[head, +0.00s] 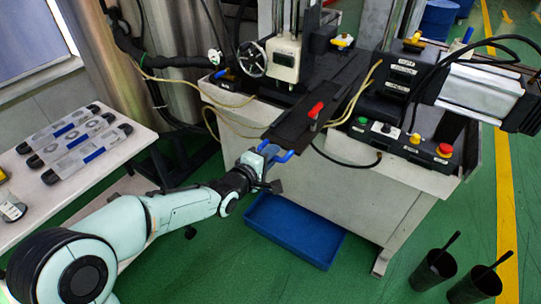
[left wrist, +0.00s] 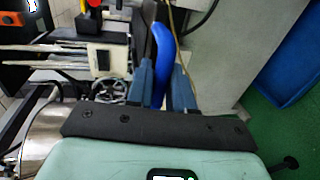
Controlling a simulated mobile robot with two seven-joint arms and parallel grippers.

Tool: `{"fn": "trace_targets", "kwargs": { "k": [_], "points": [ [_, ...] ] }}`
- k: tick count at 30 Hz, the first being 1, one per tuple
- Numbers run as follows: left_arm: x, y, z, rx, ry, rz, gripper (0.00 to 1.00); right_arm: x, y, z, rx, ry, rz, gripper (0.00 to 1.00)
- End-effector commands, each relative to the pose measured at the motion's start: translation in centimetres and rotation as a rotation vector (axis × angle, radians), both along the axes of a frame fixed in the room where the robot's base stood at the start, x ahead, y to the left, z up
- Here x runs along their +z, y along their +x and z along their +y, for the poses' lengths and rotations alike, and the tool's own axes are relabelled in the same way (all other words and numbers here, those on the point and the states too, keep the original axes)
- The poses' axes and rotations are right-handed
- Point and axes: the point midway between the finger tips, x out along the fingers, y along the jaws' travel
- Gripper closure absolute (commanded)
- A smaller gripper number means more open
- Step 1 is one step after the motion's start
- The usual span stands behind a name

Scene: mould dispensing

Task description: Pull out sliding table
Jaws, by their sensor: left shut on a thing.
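The sliding table (head: 292,128) is a dark flat plate on the machine, reaching out over the machine's front edge. A red-handled part (head: 316,110) stands on it. A blue handle (head: 284,157) is at its near end. My left gripper (head: 268,154) is at this handle and shut on it. In the left wrist view, the blue handle (left wrist: 161,58) stands between the two fingers of my left gripper (left wrist: 162,88). My right gripper is in neither view.
A blue bin (head: 295,230) lies on the green floor below the handle. A white table (head: 60,205) with several mould pieces is at the left. A control panel (head: 405,142) with buttons is right of the plate. Two black buckets (head: 475,285) stand at the lower right.

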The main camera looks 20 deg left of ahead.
Motion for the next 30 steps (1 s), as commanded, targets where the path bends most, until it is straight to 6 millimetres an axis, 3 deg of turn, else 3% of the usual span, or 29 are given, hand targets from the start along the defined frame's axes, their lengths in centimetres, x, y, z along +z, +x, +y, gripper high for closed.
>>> {"fn": "trace_targets", "kwargs": {
  "k": [14,15,16,25,30],
  "points": [
    [0.1,0.0,0.1,0.002,0.0,-0.001,1.0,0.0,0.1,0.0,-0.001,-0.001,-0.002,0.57],
    [0.1,0.0,0.1,0.002,0.0,-0.001,0.65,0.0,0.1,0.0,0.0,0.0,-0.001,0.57],
    [0.1,0.0,0.1,0.002,0.0,-0.001,0.61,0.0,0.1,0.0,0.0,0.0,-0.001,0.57],
    [0.1,-0.1,0.1,0.001,0.0,-0.002,0.61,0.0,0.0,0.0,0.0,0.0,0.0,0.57],
    [0.7,-1.8,0.3,0.002,0.002,-0.004,0.61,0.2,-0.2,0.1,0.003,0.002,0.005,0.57]
  ]
}}
